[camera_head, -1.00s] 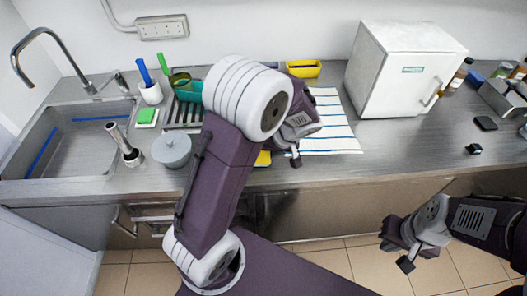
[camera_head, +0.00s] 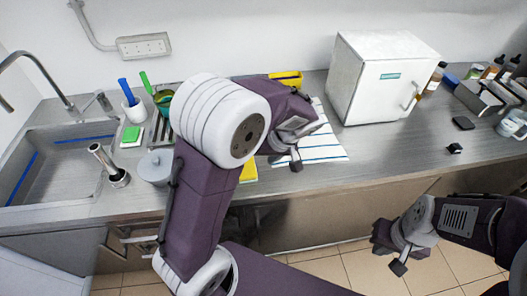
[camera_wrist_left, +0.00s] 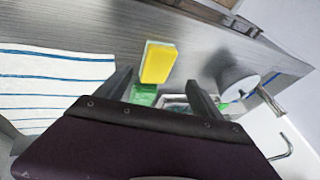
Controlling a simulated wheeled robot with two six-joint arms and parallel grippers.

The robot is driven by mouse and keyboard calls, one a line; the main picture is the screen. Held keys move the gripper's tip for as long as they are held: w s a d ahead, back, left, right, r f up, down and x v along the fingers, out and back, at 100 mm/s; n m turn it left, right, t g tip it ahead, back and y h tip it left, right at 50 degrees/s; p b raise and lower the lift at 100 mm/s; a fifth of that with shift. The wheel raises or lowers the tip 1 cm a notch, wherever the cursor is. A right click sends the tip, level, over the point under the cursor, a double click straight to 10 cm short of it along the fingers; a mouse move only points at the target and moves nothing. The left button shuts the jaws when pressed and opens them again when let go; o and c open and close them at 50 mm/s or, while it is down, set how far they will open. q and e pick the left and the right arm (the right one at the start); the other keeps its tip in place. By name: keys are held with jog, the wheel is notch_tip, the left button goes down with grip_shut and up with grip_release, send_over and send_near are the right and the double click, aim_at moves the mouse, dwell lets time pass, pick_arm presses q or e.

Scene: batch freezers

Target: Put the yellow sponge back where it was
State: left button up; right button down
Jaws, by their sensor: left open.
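The yellow sponge (camera_head: 249,172) lies near the counter's front edge, partly hidden behind my left arm in the head view. In the left wrist view the yellow sponge (camera_wrist_left: 157,63) shows whole, with a paler side edge, ahead of the fingertips. My left gripper (camera_head: 293,148) is over the striped towel, to the right of the sponge. In the left wrist view its fingers (camera_wrist_left: 163,90) are apart, with nothing held between them. My right gripper (camera_head: 388,250) hangs low in front of the counter at the right; its jaw opening is unclear.
A striped towel (camera_head: 322,148) lies right of the sponge. A lidded grey pot (camera_head: 156,168), a green sponge (camera_head: 132,134) and a sink (camera_head: 55,165) are at the left.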

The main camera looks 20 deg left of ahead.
pick_arm(q)
jog(key=v, duration=0.6)
jog(key=s+f+m+h, duration=0.6)
jog(key=s+f, duration=0.4)
jog(key=shift+s+f+m, duration=0.2)
jog(key=shift+s+m, duration=0.15)
jog(key=shift+m, duration=0.05)
jog(key=shift+a, duration=0.1)
